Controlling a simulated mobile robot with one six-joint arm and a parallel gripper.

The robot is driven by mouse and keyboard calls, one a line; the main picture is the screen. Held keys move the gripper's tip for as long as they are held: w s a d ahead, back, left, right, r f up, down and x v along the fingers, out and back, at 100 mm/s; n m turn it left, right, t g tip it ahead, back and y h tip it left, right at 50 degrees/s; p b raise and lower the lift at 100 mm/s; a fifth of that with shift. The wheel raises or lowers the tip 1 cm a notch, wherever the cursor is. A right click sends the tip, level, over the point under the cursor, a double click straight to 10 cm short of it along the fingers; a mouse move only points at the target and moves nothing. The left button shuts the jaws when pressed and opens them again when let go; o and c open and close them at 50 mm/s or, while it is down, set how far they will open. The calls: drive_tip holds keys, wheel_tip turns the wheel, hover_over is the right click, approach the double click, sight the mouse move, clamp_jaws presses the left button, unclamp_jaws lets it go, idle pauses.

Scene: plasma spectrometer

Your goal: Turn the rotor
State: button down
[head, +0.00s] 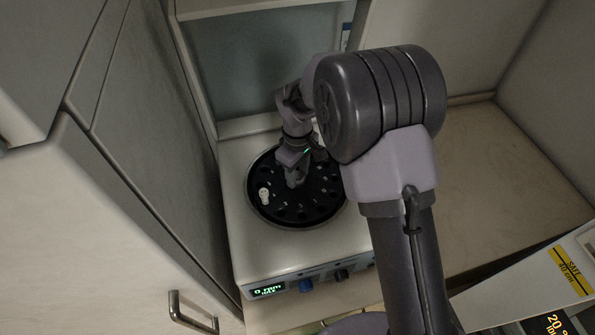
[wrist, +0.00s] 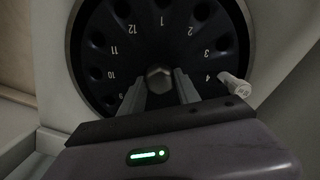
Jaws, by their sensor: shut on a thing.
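The black round rotor (head: 285,207) sits in the top of a white centrifuge-like machine. In the wrist view the rotor (wrist: 135,50) shows numbered holes around a grey hexagonal hub (wrist: 159,77). My gripper (head: 295,182) points down at the rotor's middle. In the wrist view its two fingers (wrist: 160,84) stand on either side of the hub and are shut on it. A white-capped tube (head: 264,195) sits in the rotor near its left edge; in the wrist view the tube (wrist: 236,86) is by number 4. Part of the rotor is hidden by my arm and gripper.
The white machine (head: 275,250) has a green display (head: 268,290) and knobs on its front. A grey cabinet with a handle (head: 192,312) stands close on the left. Bare bench (head: 500,170) lies to the right. A panel with a yellow label (head: 570,270) is at lower right.

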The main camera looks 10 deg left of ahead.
drive_tip(key=shift+r+n+p, duration=0.1)
drive_tip(key=shift+n+p, duration=0.9)
drive_tip(key=shift+n, duration=2.4)
drive_tip(key=shift+n+p, duration=0.75)
drive_tip(key=shift+n, duration=2.65)
drive_tip(key=c, duration=0.9)
unclamp_jaws()
wheel_tip(320, 180, up, 17)
drive_tip(key=shift+r+p, duration=0.15)
drive_tip(key=shift+p, duration=0.65)
